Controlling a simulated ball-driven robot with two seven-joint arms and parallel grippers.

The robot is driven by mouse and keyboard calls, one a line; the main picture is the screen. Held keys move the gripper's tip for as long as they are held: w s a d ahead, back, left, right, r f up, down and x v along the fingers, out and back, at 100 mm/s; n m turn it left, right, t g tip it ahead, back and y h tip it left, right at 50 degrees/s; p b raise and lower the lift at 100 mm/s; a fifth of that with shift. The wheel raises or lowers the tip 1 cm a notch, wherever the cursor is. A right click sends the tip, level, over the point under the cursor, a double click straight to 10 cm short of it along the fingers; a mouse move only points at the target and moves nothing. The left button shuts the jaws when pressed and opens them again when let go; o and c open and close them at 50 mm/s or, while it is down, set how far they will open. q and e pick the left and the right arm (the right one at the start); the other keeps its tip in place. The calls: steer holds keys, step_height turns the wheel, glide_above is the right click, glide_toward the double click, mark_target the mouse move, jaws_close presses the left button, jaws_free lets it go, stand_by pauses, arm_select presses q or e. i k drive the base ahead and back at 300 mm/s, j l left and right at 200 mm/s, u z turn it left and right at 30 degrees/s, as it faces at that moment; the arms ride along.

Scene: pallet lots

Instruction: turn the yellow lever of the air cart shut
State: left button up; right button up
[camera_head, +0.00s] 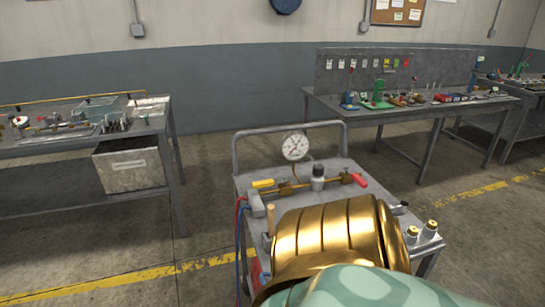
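The air cart (238,178) stands in the middle of the head view, a grey cart with a push handle. Its yellow lever (263,184) is at the left end of a brass pipe (300,186) on the cart top. The lever lies flat, roughly in line with the pipe. A round white gauge (295,146) rises behind the pipe, and a red lever (359,180) sits at its right end. A gold and teal link of my own arm covers the cart's front. Neither gripper shows; I cannot tell what the arm hides.
A workbench (172,145) with a grey bin (130,170) stands on the left. Another bench (400,112) with tools and a pegboard stands behind on the right. Red and blue hoses (239,225) hang at the cart's left side. Open floor with yellow lines lies around the cart.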

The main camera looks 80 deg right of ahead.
mark_target(268, 182)
steer(key=i+z, duration=0.15)
steer(key=z, duration=0.3)
steer(key=i+z, duration=0.15)
steer(key=z, duration=0.35)
steer(key=i+j+z, duration=0.1)
steer(key=z, duration=0.35)
steer(key=j, duration=0.1)
